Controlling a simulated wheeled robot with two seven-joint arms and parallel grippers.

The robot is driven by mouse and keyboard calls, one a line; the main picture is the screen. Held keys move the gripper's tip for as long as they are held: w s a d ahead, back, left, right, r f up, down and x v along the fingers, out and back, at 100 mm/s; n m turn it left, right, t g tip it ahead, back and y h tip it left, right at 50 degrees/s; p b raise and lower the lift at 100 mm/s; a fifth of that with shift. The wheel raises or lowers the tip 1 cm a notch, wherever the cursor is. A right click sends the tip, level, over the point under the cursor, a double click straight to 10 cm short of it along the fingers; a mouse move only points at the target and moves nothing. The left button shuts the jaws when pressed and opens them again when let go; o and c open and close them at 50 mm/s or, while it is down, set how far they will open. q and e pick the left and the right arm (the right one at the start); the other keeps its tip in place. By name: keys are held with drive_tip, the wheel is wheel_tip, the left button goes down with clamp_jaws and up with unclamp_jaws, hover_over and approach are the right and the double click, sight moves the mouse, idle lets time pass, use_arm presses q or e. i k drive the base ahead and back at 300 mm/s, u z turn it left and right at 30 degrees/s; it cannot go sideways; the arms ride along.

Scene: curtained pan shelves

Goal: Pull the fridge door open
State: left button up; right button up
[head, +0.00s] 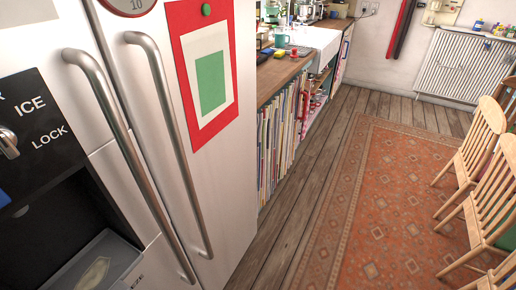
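The fridge (225,185) fills the left of the head view, with a pale steel front. It has two long curved metal handles side by side: a left handle (118,128) and a right handle (178,138). Both doors look closed, with a narrow seam between them. The left door holds a dark dispenser panel (40,120) with the words ICE and LOCK. A red-framed paper with a green square (209,82) hangs on the right door under a green magnet (207,10). Neither of my grippers shows in this view.
A wooden counter (275,77) with books below it stands beyond the fridge. A red patterned rug (350,200) covers the wooden floor (290,215). Wooden chairs (485,150) stand at the right. The floor between fridge and chairs is clear. A radiator (465,65) is on the back wall.

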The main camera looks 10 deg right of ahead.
sight(182, 73)
drive_tip(key=u, duration=2.1)
drive_tip(key=k, duration=1.45)
drive_tip(key=z, duration=2.25)
